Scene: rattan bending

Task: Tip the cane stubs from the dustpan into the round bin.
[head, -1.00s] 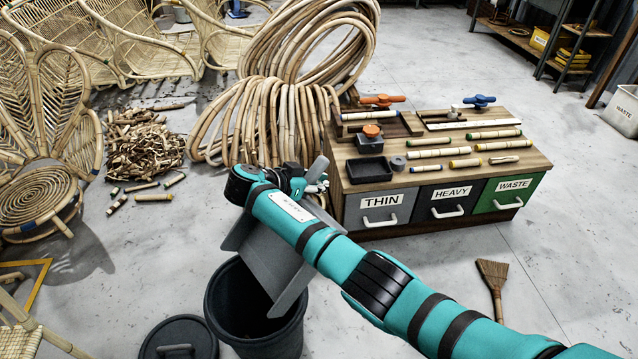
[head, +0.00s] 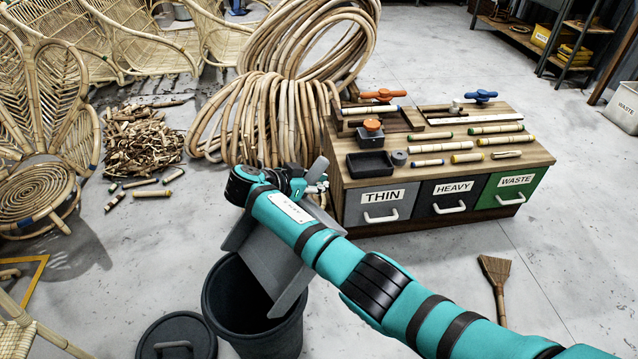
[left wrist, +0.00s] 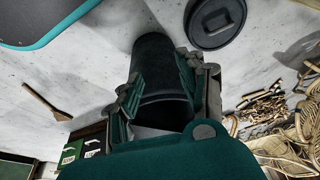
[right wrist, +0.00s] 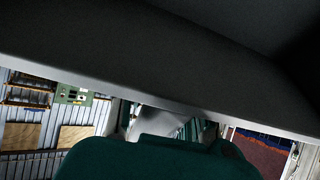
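The grey dustpan (head: 270,262) hangs steeply tilted over the dark round bin (head: 262,343), its lower edge at or inside the bin's mouth. My right gripper (head: 316,184) is at the dustpan's upper end and appears shut on it; my arm hides part of the grip. The dustpan (right wrist: 150,55) fills the top of the right wrist view. No cane stubs show on its visible face, and the bin's inside is too dark to read. My left gripper (left wrist: 160,85) is open and empty, the bin (left wrist: 163,62) showing beyond its fingers.
The bin lid (head: 178,338) lies on the floor left of the bin. A cabinet with labelled drawers (head: 447,198) stands behind to the right, a hand broom (head: 497,275) before it. Loose stubs (head: 152,193) lie by a scrap pile (head: 143,143). Rattan chairs (head: 45,150) line the left.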

